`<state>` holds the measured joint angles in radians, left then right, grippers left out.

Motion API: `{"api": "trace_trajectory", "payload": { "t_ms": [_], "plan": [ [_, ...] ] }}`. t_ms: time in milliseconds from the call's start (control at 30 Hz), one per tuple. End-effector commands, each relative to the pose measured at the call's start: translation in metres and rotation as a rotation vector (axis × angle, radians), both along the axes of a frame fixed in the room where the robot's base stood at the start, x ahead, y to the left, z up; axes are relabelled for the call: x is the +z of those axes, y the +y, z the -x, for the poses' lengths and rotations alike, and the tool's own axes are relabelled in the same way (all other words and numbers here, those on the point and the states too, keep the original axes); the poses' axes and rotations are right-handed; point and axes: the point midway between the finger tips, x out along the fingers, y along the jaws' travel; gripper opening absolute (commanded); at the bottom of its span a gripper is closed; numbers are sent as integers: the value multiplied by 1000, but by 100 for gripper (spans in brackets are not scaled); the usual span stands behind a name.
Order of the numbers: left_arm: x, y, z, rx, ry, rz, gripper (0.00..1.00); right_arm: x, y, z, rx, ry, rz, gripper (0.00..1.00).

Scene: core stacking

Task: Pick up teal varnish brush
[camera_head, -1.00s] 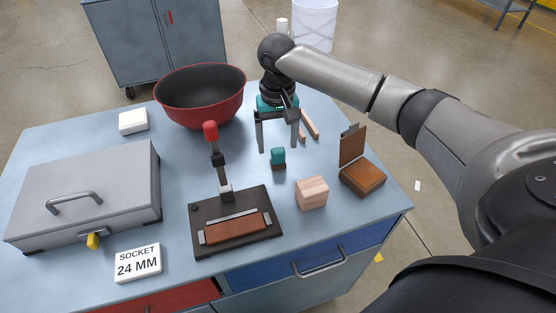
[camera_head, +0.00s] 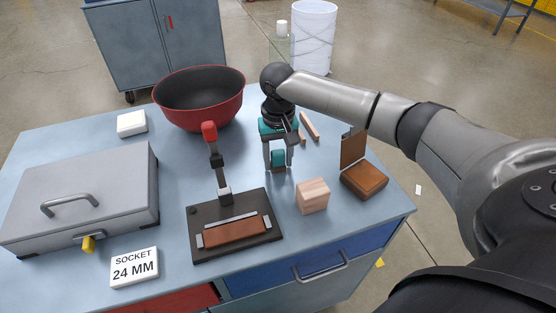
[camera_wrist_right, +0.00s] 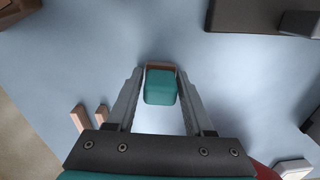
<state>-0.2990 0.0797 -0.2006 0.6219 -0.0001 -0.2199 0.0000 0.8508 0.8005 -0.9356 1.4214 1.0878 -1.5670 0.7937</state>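The teal varnish brush (camera_head: 278,157) stands on the blue-grey bench top, with a teal upper part and a brown lower part. My right gripper (camera_head: 278,163) is lowered over it, its two fingers on either side. In the right wrist view the brush (camera_wrist_right: 160,87) sits between the tips of the right gripper (camera_wrist_right: 160,78). The fingers look open, with a small gap on each side of the brush. My left gripper is not in view.
A wooden block (camera_head: 313,196) and an open brown box (camera_head: 364,179) stand right of the brush. A black clamp fixture (camera_head: 262,199) is in front. A red bowl (camera_head: 200,100) is behind left, and thin wooden sticks (camera_head: 310,126) lie behind right. A grey case (camera_head: 75,190) is at left.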

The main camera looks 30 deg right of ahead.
Motion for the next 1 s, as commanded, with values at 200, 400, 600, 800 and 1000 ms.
{"api": "trace_trajectory", "payload": {
  "t_ms": [200,400,600,800,1000],
  "plan": [
    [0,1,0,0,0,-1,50,0,0,0,0,0,0,26],
    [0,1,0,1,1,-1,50,0,0,0,0,0,0,4],
    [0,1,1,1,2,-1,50,0,0,0,0,0,0,0],
    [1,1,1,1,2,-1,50,4,0,0,0,-1,-1,0],
    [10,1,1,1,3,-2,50,36,0,-1,1,-5,0,0]
  ]
}}
